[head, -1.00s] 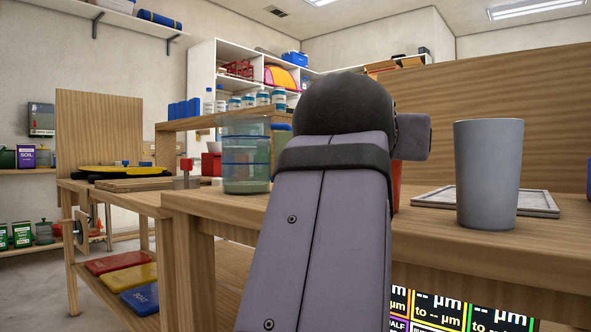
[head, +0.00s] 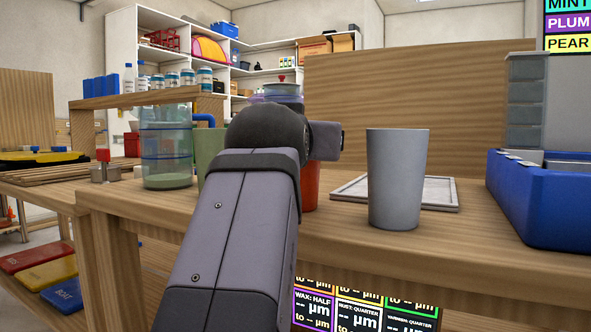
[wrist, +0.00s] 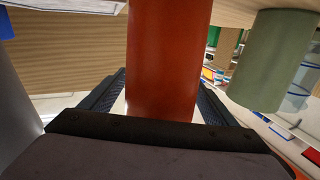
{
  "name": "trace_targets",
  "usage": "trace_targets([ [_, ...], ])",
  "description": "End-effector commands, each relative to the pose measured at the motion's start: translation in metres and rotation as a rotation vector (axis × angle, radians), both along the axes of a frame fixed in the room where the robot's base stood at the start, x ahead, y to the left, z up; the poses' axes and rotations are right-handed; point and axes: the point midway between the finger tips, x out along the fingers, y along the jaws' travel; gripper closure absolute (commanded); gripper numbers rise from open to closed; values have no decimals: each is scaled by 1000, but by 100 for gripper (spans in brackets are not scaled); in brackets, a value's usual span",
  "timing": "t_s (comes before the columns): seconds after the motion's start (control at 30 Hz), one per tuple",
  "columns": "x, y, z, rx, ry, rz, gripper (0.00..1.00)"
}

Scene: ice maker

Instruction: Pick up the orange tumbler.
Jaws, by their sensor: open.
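The orange tumbler (head: 311,186) stands on the wooden table, mostly hidden behind my arm in the head view. In the wrist view the orange tumbler (wrist: 165,55) is large and in the middle, and the picture appears upside down. My gripper (wrist: 161,88) is open, with one finger on each side of the tumbler. Whether the fingers touch it cannot be told. In the head view my arm hides the fingers.
A grey tumbler (head: 397,180) stands to the right and a green tumbler (head: 208,145) to the left. A clear container (head: 166,150) is further left. A pale flat tray (head: 440,192) lies behind the grey tumbler. A blue bin (head: 540,200) is at far right.

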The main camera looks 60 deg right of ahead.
Motion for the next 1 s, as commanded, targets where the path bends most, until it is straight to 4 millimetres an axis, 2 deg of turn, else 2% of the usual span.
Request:
trace_targets([
  [0.03, 0, 0, 0, 0, 0, 0, 19],
  [0.07, 0, 0, 0, 0, 0, 0, 23],
  [0.33, 0, 0, 0, 0, 0, 0, 88],
  [1.0, 0, 1, 10, -4, -1, 1, 89],
])
